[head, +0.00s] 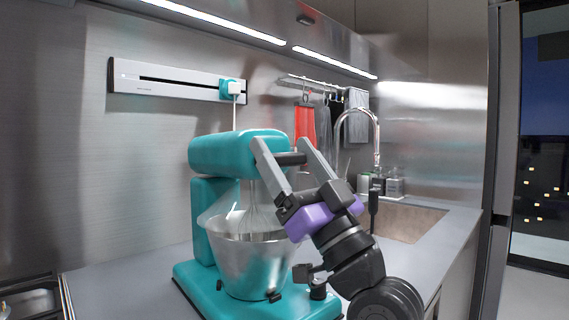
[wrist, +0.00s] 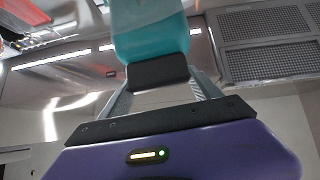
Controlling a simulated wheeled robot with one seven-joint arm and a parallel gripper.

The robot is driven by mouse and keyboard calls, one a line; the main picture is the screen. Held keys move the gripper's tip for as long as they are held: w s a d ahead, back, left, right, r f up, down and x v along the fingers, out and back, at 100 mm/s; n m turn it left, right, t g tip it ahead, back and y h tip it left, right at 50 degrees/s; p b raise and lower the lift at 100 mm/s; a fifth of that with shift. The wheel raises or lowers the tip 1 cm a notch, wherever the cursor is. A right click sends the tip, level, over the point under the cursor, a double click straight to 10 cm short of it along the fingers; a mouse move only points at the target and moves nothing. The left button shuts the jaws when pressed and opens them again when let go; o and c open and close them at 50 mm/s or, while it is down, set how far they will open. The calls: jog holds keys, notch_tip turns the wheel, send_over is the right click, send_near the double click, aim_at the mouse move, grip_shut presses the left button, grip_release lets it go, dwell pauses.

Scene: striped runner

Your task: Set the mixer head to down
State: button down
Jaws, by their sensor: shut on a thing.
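The teal stand mixer (head: 205,205) stands on the counter. Its mixer head (head: 235,152) looks about level above a steel bowl (head: 248,255), with the whisk (head: 255,222) reaching down into the bowl. My gripper (head: 283,152) is at the front end of the head, its two grey fingers on either side of a dark knob there, shut on it. In the wrist view the teal head (wrist: 150,30) and its dark knob (wrist: 158,72) sit between my fingers. Whether the head is fully seated is hard to tell.
A sink (head: 405,222) with a tall faucet (head: 375,135) lies to the right. A white power strip (head: 160,78) with a plug is on the wall behind. Cloths (head: 305,125) hang from a rail. A hob edge (head: 30,298) shows at lower left.

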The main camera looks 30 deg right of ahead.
jog(key=shift+s+f+b, duration=0.15)
jog(key=shift+f+b, duration=0.6)
jog(key=shift+f, duration=0.25)
jog(key=shift+c, duration=0.6)
grip_release()
jog(key=b+v, duration=0.1)
jog(key=v, duration=0.6)
jog(key=shift+s+f, duration=0.2)
jog(key=shift+s, duration=0.1)
jog(key=shift+d, duration=0.1)
